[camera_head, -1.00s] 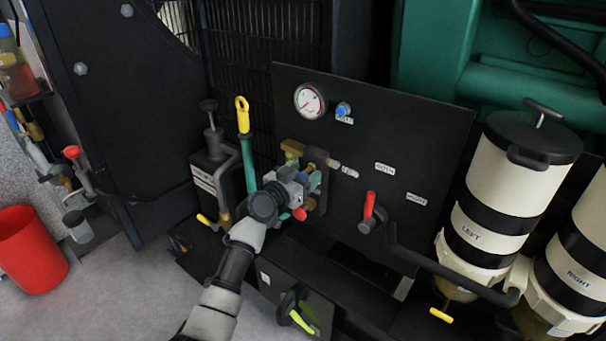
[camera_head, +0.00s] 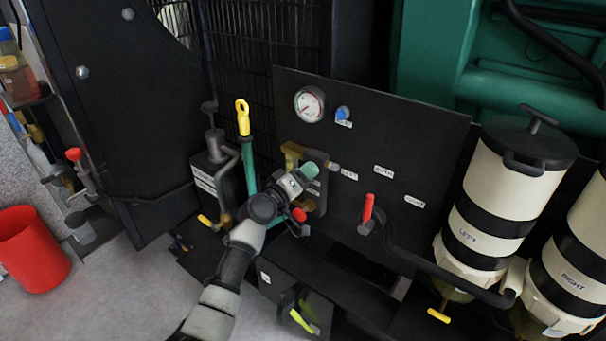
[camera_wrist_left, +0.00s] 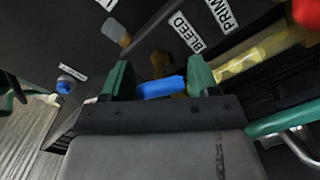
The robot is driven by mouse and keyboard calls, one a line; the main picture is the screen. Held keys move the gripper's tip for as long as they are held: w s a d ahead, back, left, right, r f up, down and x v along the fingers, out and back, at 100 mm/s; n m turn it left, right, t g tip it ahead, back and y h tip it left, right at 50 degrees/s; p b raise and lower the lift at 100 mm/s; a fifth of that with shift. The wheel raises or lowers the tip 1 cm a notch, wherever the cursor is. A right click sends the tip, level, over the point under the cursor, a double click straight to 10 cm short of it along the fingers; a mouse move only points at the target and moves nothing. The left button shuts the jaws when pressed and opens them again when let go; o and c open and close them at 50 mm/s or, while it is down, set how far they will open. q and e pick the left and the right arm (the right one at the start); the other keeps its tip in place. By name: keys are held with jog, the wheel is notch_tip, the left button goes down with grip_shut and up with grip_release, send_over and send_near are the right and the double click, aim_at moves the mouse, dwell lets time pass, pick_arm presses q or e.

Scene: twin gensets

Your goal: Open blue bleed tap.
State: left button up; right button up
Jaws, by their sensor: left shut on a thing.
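The blue bleed tap (camera_wrist_left: 162,87) shows in the left wrist view between the green fingers of my left gripper (camera_wrist_left: 160,80), which is shut on it. A brass stem stands behind the tap, close to the BLEED label (camera_wrist_left: 187,32). In the head view my left gripper (camera_head: 309,170) is at the valve group on the black panel (camera_head: 415,135), and its wrist and fingers hide the tap. My right gripper is not in view.
A red knob (camera_head: 299,215) sits just below my left gripper. A red-handled selector lever (camera_head: 369,208), a gauge (camera_head: 310,104) and a small blue knob (camera_head: 343,112) are on the panel. A yellow-ringed green handle (camera_head: 243,117) stands close left. White filters (camera_head: 490,190) stand right.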

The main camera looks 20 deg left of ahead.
pick_arm(q)
jog(key=n+p, duration=0.1)
jog(key=n, duration=0.4)
jog(key=shift+n+p, duration=0.3)
jog(key=shift+p, duration=0.05)
jog(key=shift+n+p, duration=0.7)
jog(key=shift+n, duration=1.4)
jog(key=o, duration=0.8)
jog(key=shift+s+a, duration=0.1)
jog(key=shift+s, duration=0.05)
jog(key=v, duration=1)
jog(key=shift+s+p, duration=0.25)
jog(key=shift+p, duration=0.05)
